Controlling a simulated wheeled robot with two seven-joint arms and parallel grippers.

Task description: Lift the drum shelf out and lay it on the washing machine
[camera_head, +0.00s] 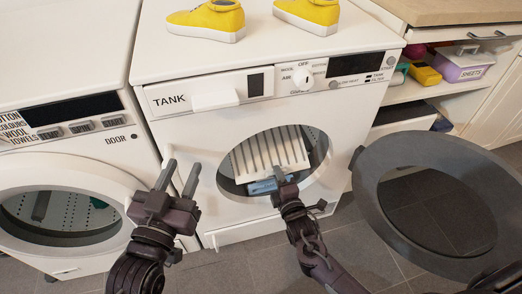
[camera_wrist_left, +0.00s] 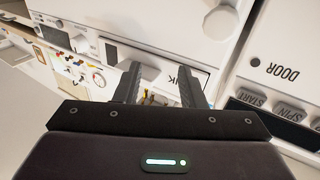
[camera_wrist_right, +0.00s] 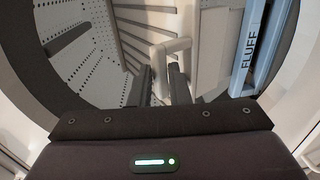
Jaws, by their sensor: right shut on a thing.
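The white slatted drum shelf (camera_head: 268,152) sits tilted inside the round opening of the middle machine, marked TANK. My right gripper (camera_head: 281,178) is at the lower front of this opening. In the right wrist view, its fingers (camera_wrist_right: 160,82) are shut on a white handle-like part of the shelf (camera_wrist_right: 168,48). My left gripper (camera_head: 180,178) is open and empty in front of the machine, left of the opening; its parted fingers also show in the left wrist view (camera_wrist_left: 160,85). The washing machine (camera_head: 60,80) stands at the left, with a bare white top.
The middle machine's open round door (camera_head: 372,190) stands out at the right. Yellow shoes (camera_head: 208,20) stand on that machine's top. A blue FLUFF part (camera_wrist_right: 252,50) sits at the opening's lower edge. An open shelf with a SHEETS box (camera_head: 464,66) is at the right.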

